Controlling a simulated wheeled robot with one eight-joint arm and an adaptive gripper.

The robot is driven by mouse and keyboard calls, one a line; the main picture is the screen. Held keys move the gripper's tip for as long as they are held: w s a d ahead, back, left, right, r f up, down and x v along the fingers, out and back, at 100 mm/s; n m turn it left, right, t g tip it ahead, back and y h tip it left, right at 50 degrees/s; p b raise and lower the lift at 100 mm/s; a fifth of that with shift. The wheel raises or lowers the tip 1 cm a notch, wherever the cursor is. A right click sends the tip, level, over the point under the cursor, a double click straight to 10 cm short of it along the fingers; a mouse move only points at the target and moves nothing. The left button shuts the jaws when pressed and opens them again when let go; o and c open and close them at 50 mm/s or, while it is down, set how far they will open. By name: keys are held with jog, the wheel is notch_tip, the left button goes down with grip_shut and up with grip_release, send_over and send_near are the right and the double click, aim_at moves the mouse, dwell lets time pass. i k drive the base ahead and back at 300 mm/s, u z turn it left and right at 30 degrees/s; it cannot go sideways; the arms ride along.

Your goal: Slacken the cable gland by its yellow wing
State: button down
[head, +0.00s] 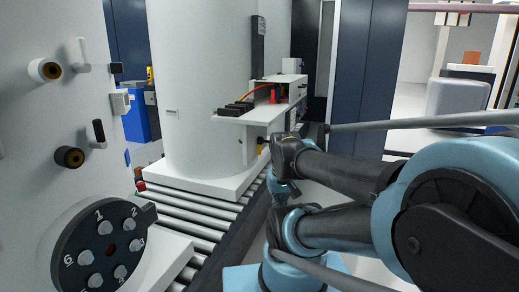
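A small yellow spot (260,140) shows under the white shelf, beside the large white tank and just left of my arm's dark joint. It may be the gland's yellow wing, but it is too small to tell. The body of the cable gland cannot be made out. My dark and light-blue arm reaches in from the right and covers the area right of the yellow spot. My gripper's fingers cannot be seen, so any contact with the wing cannot be told.
The white tank (208,80) stands on a roller conveyor (205,215). The white shelf (262,114) juts from it, carrying black blocks and a red connector. A white panel (35,130) with knobs and a numbered black disc (104,250) stands close at left. A grey bar (425,122) crosses at right.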

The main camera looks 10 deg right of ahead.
aim_at(260, 139)
jog(key=u, duration=0.25)
jog(key=k, duration=1.7)
jog(key=z, duration=0.6)
jog(key=i, duration=1)
